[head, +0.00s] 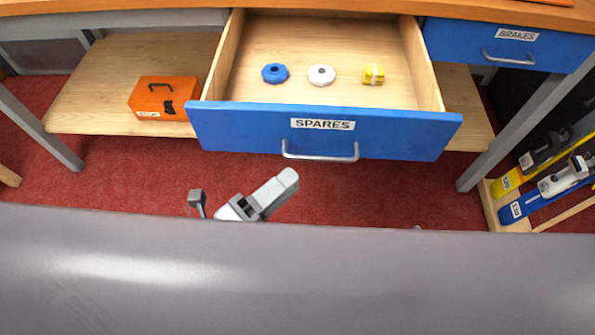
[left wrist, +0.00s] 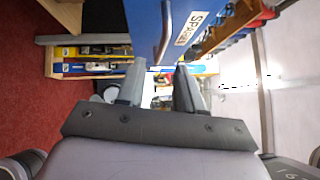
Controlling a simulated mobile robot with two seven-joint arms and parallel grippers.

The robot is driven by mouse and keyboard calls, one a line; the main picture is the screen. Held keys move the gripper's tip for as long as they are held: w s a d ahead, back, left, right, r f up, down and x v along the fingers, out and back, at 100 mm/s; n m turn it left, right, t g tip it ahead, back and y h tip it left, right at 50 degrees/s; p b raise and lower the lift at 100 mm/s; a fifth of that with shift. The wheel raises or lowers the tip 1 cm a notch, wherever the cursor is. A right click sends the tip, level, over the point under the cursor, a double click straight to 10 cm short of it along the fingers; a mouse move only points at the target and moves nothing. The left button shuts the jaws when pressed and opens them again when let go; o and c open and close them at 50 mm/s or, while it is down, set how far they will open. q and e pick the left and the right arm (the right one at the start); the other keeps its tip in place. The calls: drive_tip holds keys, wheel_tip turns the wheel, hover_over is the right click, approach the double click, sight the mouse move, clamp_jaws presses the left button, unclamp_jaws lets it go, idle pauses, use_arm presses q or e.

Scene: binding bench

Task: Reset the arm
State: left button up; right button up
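My left gripper (head: 268,194) shows in the head view in front of the open blue-fronted drawer, above the red floor and partly cut off by my own grey body. In the left wrist view its two grey fingers (left wrist: 158,88) stand apart with a clear gap and nothing between them. It touches nothing that I can see. My right gripper does not show in either view.
The drawer (head: 245,131), labelled SPARES, is pulled out and holds a blue knob (head: 275,73), a white knob (head: 321,75) and a yellow piece (head: 373,74). An orange toolbox (head: 163,98) sits on the shelf. Skis (head: 545,200) lie in a rack at right.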

use_arm(q)
drive_tip(key=shift+s+a, duration=0.3)
drive_tip(key=shift+a, duration=0.05)
idle(0.3)
drive_tip(key=w+a+f+n+t+y, duration=0.25)
drive_tip(key=a+f+n+y, duration=0.45)
drive_tip(key=n, duration=0.7)
drive_tip(key=s+a+f+n+g+y, duration=0.45)
drive_tip(key=a+f+n, duration=0.25)
drive_tip(key=n, duration=0.4)
wheel_tip(320, 180, up, 14)
drive_tip(key=s+a+n+g+p, duration=0.1)
drive_tip(key=p, duration=1.6)
drive_tip(key=shift+a+f, duration=0.15)
drive_tip(key=shift+a, duration=0.1)
drive_tip(key=shift+f, duration=0.1)
